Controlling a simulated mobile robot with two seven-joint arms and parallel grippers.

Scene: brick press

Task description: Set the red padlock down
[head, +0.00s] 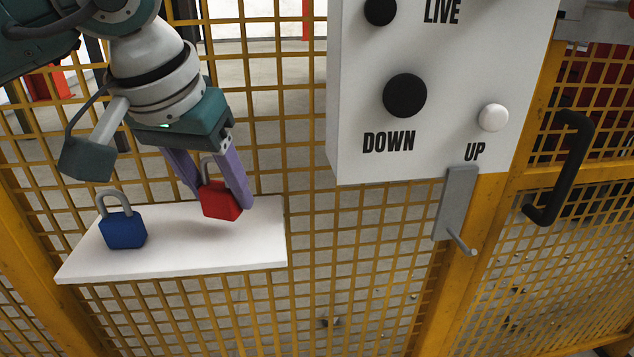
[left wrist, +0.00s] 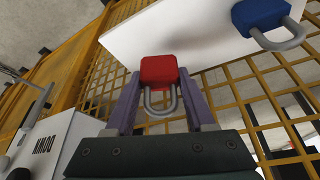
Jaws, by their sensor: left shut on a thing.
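The red padlock (head: 221,202) is between the purple fingers of my left gripper (head: 219,196), with its grey shackle toward the palm. It is upright at the right part of the white shelf (head: 185,258); I cannot tell whether its base touches the shelf. In the left wrist view the red padlock (left wrist: 159,70) sits between the fingertips of my left gripper (left wrist: 158,88), against the white shelf (left wrist: 140,35). A blue padlock (head: 123,230) stands on the shelf's left part, and it also shows in the left wrist view (left wrist: 260,14). My right gripper is not in view.
A white control box (head: 440,90) with black and white knobs stands right of the shelf. Below it is a grey bracket with a peg (head: 455,205). A black handle (head: 562,168) is at the right. Yellow mesh fence (head: 350,270) is behind the shelf. The shelf's middle front is bare.

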